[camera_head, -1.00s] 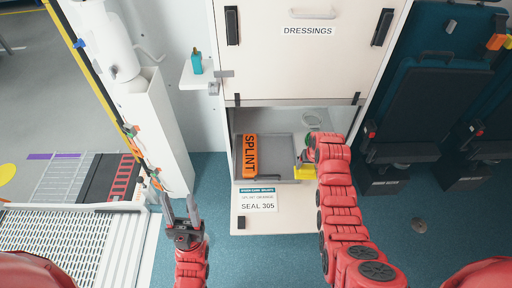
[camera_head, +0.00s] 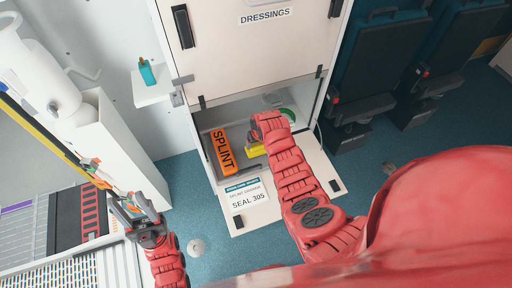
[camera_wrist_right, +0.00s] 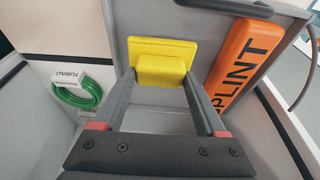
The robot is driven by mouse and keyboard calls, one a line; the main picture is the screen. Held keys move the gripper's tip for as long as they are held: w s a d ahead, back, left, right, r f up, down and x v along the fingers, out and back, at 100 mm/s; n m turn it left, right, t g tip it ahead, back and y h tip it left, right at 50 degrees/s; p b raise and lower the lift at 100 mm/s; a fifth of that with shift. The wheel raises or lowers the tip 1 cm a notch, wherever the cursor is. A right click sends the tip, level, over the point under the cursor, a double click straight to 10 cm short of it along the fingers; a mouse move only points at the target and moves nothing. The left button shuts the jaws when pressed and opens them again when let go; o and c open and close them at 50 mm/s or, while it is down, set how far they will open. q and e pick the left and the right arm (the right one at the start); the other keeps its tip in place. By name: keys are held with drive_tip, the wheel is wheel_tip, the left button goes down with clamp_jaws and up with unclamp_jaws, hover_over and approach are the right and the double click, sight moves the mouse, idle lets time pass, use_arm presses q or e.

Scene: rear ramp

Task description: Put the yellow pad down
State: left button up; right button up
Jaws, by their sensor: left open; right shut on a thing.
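The yellow pad (camera_head: 256,150) is inside the open lower compartment, right of the orange splint (camera_head: 222,152). My right gripper (camera_head: 262,134) reaches into the compartment. In the right wrist view the pad (camera_wrist_right: 162,55) is a flat plate with a raised block, and my right gripper (camera_wrist_right: 160,80) is shut on that block. The splint (camera_wrist_right: 240,60) lies close to the pad's right there. Whether the pad touches the surface under it cannot be told. My left gripper (camera_head: 136,207) is open and empty, outside the compartment at lower left.
Green tubing (camera_wrist_right: 78,92) with a label lies at the left in the right wrist view. The lowered flap (camera_head: 250,215) carries a seal label. The dressings cabinet front (camera_head: 255,50) is above. A small shelf (camera_head: 153,92) holds a teal bottle (camera_head: 147,72).

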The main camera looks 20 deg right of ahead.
sight(257, 146)
drive_tip(key=shift+f, duration=1.6)
drive_tip(key=shift+f+b, duration=0.25)
drive_tip(key=shift+b, duration=0.15)
drive_tip(key=o, duration=1.4)
drive_tip(key=shift+r, duration=0.1)
drive_tip(key=shift+r, duration=0.1)
drive_tip(key=shift+r, duration=0.15)
drive_tip(key=shift+s+d+r+p, duration=0.1)
drive_tip(key=shift+s+r+p, duration=0.1)
drive_tip(key=shift+r+p, duration=0.35)
drive_tip(key=v, duration=1)
drive_tip(key=shift+r+p, duration=0.35)
